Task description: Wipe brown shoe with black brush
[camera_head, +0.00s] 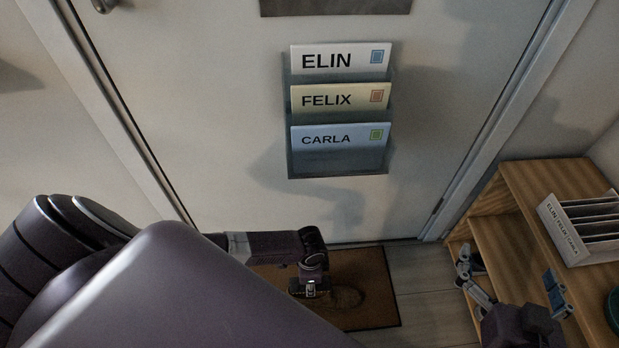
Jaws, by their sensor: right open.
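My right gripper (509,272) is at the lower right, in front of the wooden shelf (515,181). Its two fingers are spread wide with nothing seen between them.
A white door carries a grey wall holder (338,162) with cards marked ELIN, FELIX and CARLA. A white letter sorter (561,231) stands on the wooden shelf, with a green round thing (613,308) at the right edge. Grey floor shows between mat and shelf.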

